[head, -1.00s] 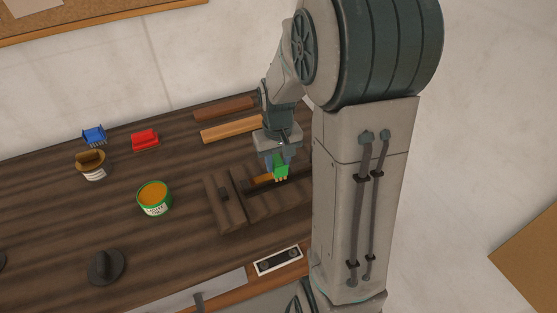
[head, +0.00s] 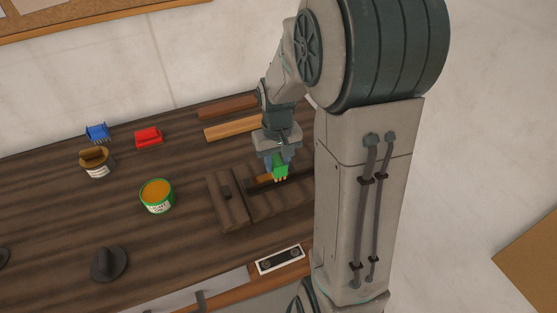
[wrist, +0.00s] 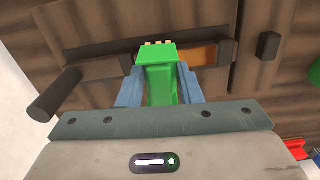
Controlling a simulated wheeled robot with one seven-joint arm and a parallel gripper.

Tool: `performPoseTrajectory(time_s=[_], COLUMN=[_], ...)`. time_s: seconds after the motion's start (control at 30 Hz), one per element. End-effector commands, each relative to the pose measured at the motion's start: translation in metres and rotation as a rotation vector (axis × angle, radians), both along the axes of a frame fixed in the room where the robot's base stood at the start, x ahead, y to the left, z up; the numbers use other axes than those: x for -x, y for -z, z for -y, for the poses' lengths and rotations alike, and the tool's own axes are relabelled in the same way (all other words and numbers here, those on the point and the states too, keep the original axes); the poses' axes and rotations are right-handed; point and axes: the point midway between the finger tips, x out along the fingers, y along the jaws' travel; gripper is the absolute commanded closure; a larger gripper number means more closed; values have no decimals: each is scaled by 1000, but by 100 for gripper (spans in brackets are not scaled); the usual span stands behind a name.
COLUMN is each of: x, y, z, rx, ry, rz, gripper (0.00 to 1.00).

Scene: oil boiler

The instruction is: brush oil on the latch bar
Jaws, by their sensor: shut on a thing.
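My gripper (head: 278,163) is shut on a green brush (head: 280,170), which points down at the dark latch bar (head: 297,176) on the wooden boards. In the wrist view, the green brush (wrist: 160,75) sits between the blue fingers, with its pale bristle tips at the bar's far edge. The latch bar (wrist: 105,69) runs behind the brush and has a dark round handle (wrist: 54,96) at its left end. A stretch of the bar right of the brush looks orange-brown (wrist: 197,54). Whether the bristles touch the bar is hard to tell.
A green can of orange oil (head: 157,195) stands left of the boards. Behind it are a brown-topped can (head: 96,163), a blue brush (head: 98,132) and a red brush (head: 149,137). A dark round object (head: 109,263) lies at the front left.

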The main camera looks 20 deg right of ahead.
Motion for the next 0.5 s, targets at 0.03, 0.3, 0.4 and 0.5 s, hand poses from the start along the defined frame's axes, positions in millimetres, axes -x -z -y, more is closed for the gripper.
performPoseTrajectory(time_s=[0.03,0.3,0.4,0.5], x=[0,1,1,2], y=[0,0,0,0], z=[-4,-23,-30,-36], rx=[0,0,0,0], ry=[-4,-3,-3,-3], rz=[0,1,1,0], gripper=[89,89,89,89])
